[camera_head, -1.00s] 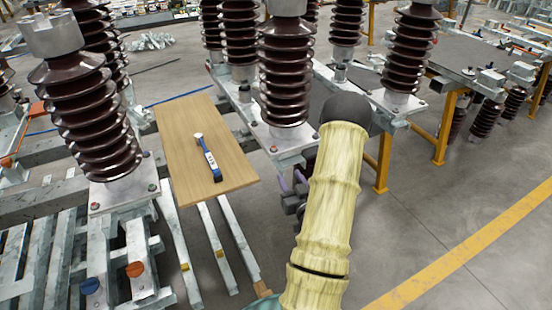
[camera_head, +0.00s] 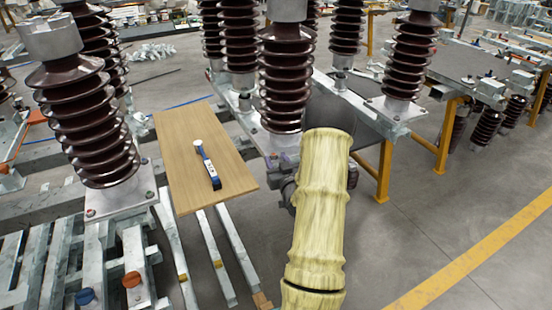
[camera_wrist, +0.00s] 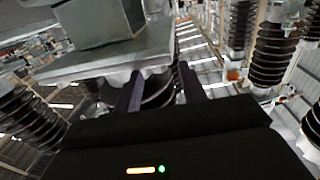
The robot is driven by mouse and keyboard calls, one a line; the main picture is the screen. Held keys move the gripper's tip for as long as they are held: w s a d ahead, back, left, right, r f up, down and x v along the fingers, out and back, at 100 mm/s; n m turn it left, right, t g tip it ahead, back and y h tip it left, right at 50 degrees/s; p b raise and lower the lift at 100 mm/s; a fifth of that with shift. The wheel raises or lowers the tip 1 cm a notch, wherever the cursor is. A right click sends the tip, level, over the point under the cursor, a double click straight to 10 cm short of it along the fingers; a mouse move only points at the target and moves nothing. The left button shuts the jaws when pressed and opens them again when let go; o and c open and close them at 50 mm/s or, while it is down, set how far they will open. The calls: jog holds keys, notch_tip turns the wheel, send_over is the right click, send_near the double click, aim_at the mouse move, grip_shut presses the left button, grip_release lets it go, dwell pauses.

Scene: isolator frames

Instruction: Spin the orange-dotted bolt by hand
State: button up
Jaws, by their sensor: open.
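My gripper (camera_wrist: 160,70) is open in the wrist view, its two dark fingers apart below the edge of a grey metal plate (camera_wrist: 105,62). Nothing shows clasped between them. In the head view, the gripper (camera_head: 284,162) is largely hidden behind my pale yellow arm, close to the base plate of the middle insulator (camera_head: 287,90). A small bolt with a reddish-orange mark (camera_head: 273,156) shows at that plate's front edge, right beside the gripper; contact cannot be told. No orange dot is clear near the fingers in the wrist view.
Orange (camera_head: 132,279) and blue (camera_head: 86,296) knobs sit on the lower-left frame. Yellow supports (camera_head: 384,172) stand right of my arm.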

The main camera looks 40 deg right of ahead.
jog(key=shift+w+d, duration=0.15)
jog(key=shift+w, duration=0.35)
grip_shut()
jog(key=shift+m+h+b, duration=0.3)
jog(key=shift+h, duration=0.1)
